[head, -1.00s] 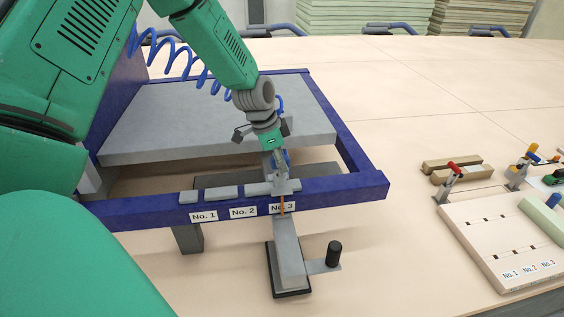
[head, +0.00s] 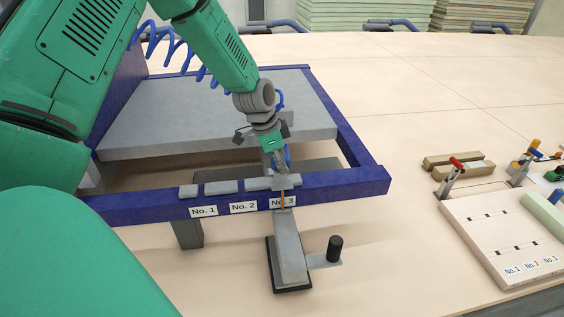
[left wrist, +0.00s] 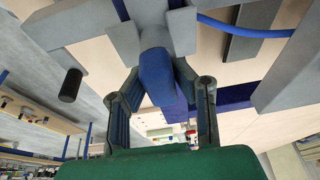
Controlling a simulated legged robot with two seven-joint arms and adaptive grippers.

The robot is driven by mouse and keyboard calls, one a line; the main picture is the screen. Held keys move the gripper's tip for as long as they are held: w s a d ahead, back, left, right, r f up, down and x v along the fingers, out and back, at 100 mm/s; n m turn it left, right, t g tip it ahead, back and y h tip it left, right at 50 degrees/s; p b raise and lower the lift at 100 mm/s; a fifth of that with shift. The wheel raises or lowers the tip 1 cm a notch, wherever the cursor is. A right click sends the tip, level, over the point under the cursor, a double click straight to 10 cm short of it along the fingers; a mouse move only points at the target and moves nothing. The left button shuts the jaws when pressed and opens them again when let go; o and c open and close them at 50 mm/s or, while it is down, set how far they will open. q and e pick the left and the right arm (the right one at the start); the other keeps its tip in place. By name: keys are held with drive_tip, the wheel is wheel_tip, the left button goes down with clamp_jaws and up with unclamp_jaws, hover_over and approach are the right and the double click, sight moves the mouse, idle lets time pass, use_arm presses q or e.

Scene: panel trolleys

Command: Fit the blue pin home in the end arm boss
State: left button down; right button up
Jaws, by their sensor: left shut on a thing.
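My left gripper (head: 279,162) reaches down at the No. 3 position of the blue frame's front rail. It is shut on the blue pin (head: 288,158), which is mostly hidden by the fingers in the head view. In the left wrist view the blue pin (left wrist: 158,78) lies between the two fingers, its far end against a grey round part (left wrist: 154,38). A grey boss (head: 287,182) sits on the rail just below the gripper. I cannot tell how deep the pin sits in it. My right gripper is not in view.
A grey arm (head: 289,248) with a black knob (head: 335,249) extends forward below No. 3. A grey panel (head: 215,112) lies behind the rail. The table between is clear.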

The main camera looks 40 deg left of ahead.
use_arm(q)
drive_tip(key=shift+f, duration=0.1)
drive_tip(key=c, duration=1.2)
unclamp_jaws()
drive_tip(key=shift+s, duration=0.1)
drive_tip(key=shift+f, duration=0.1)
drive_tip(key=p+v, duration=0.5)
drive_tip(key=shift+r, duration=0.3)
drive_tip(key=shift+v, duration=1.3)
drive_tip(key=shift+f, duration=0.1)
